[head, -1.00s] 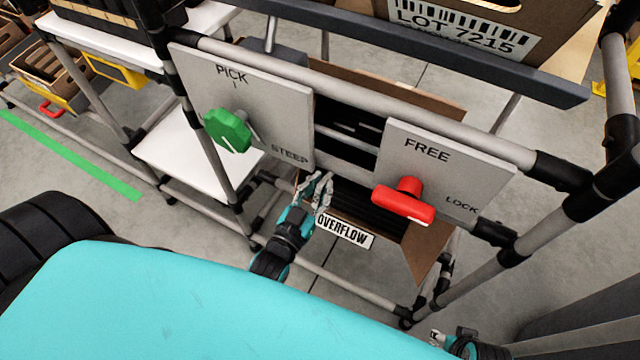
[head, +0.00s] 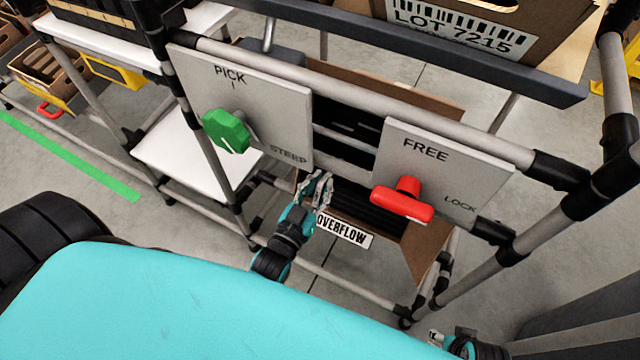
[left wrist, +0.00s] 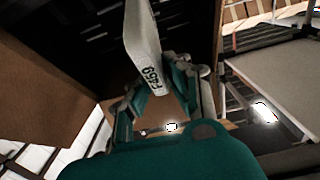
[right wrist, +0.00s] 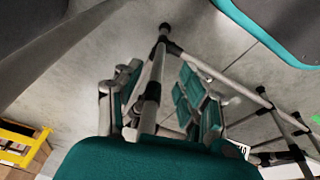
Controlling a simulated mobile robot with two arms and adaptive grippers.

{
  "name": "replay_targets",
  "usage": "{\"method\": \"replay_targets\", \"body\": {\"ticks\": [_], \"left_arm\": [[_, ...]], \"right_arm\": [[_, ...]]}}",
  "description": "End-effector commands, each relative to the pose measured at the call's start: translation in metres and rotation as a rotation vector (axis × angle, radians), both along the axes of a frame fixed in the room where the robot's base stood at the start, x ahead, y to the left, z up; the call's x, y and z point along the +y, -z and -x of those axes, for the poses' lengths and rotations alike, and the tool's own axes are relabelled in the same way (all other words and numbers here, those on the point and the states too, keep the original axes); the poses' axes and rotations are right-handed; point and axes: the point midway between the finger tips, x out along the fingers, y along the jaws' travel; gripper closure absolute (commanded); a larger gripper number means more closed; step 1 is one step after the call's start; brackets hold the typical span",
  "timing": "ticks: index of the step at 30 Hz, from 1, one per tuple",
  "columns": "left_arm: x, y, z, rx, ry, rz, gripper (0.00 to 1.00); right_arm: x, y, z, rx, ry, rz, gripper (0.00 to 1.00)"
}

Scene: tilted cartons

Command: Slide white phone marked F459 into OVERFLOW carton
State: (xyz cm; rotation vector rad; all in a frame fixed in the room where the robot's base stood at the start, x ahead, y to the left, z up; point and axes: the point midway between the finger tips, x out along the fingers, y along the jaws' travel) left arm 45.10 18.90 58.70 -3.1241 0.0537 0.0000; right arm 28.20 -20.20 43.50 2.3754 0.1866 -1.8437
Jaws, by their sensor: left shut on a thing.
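My left gripper (head: 318,187) is shut on the white phone marked F459, at the open front of the OVERFLOW carton (head: 424,246), above the left end of its label (head: 343,229). In the left wrist view, the phone (left wrist: 144,45) sticks out between the fingers (left wrist: 158,92), with its marked end towards me and its far end pointing into a dark space with brown carton walls (left wrist: 45,60) beside it. The phone cannot be made out in the head view. My right gripper (right wrist: 165,108) is open and empty over the floor, away from the carton; it shows at the lower right in the head view (head: 436,337).
Above the carton are a panel with a green knob (head: 226,131) marked PICK and STEEP, and a panel with a red handle (head: 403,202) marked FREE and LOCK. Grey rack tubes surround the opening. A LOT 7215 carton (head: 500,12) stands on top.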

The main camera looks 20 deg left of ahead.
Motion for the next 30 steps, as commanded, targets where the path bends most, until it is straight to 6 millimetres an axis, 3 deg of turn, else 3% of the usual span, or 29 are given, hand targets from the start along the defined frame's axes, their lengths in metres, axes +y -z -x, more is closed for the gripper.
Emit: {"method": "replay_targets", "body": {"ticks": [13,22,30], "left_arm": [[0.0,0.001,-0.004,-0.003,0.0,0.0,1.0],[0.0,0.005,-0.011,-0.002,0.0,0.0,1.0],[-0.001,0.008,-0.018,-0.003,0.0,0.0,1.0]], "right_arm": [[0.0,0.0,0.0,0.002,0.0,0.0,0.6],[0.001,-0.016,-0.006,-0.018,0.002,-0.003,0.6],[-0.001,-0.022,0.001,-0.006,0.005,0.0,0.6]]}}
